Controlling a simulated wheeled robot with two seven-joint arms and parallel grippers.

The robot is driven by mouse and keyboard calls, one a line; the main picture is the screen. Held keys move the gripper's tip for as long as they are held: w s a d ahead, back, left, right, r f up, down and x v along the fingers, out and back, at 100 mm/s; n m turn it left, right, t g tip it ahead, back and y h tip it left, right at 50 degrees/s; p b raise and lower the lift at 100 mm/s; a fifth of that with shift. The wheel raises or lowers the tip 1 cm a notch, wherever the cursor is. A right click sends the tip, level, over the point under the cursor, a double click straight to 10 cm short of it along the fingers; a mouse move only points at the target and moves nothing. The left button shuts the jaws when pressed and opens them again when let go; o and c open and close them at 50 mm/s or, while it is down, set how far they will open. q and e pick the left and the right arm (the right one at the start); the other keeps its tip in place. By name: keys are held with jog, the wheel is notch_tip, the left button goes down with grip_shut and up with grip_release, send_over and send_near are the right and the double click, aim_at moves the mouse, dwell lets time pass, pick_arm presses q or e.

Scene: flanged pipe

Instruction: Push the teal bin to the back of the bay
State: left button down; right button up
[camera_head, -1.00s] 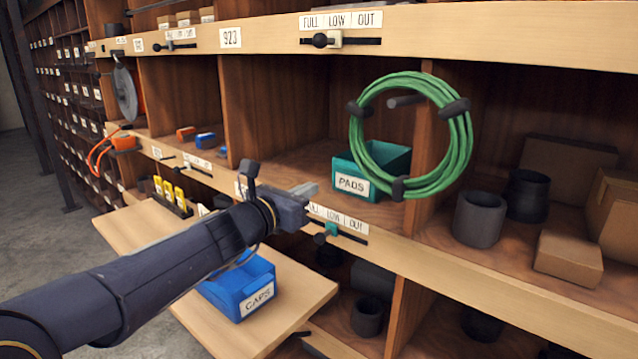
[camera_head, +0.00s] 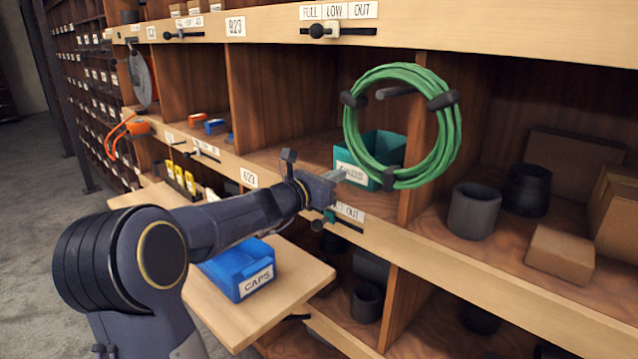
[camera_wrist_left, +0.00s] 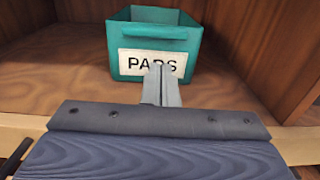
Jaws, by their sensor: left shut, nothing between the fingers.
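The teal bin (camera_head: 383,150), with a white label on its front, stands upright on the floor of the middle bay (camera_head: 290,152). Its right part is behind the hanging green coil in the head view. In the left wrist view the bin (camera_wrist_left: 153,32) sits ahead, its label reading PADS, with bare bay floor in front of it. My left gripper (camera_head: 340,176) is shut and empty, its fingertips at the bin's label. In the left wrist view the fingers (camera_wrist_left: 160,72) overlap the label's lower part; whether they touch it I cannot tell. My right gripper is not in view.
A green hose coil (camera_head: 452,140) hangs in front of the bay's right divider. A blue CAPS bin (camera_head: 240,268) sits on a pull-out board (camera_head: 300,285) below my left arm. Dark pipe pieces (camera_head: 474,210) and cardboard boxes (camera_head: 560,255) fill the right bay.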

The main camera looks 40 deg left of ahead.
aim_at(357, 183)
pick_arm(q)
jog(key=w, duration=0.4)
jog(key=shift+w+d, duration=0.25)
jog(key=shift+w, duration=0.1)
jog(key=w, duration=0.4)
jog(key=shift+w+d, duration=0.15)
jog(key=shift+d, duration=0.05)
